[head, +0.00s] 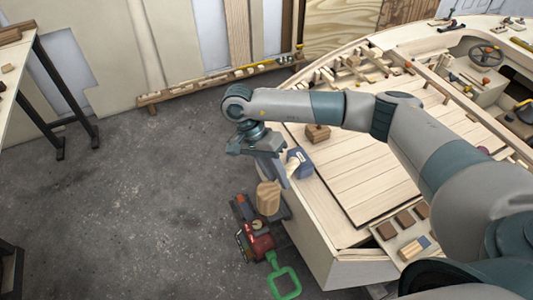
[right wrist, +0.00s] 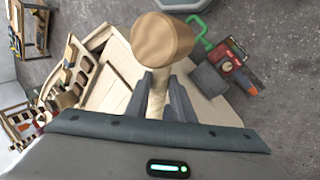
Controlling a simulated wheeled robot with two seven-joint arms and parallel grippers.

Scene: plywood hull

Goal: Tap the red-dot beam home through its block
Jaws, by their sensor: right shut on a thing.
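My right gripper (head: 278,178) reaches in from the right over the hull's near left corner. It is shut on a wooden mallet (head: 268,198), whose rounded head hangs beyond the fingers. In the right wrist view the mallet head (right wrist: 162,40) is large and the pale handle sits between the two fingers (right wrist: 160,95). I cannot make out a red dot on any beam. My left gripper is out of view.
The plywood hull (head: 325,240) fills the right side, with loose wood pieces along its far edge. A red machine (head: 258,240) with a green handle (head: 285,283) is below the mallet, beside the hull. Open grey floor (head: 140,200) lies left. A table stands at far left.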

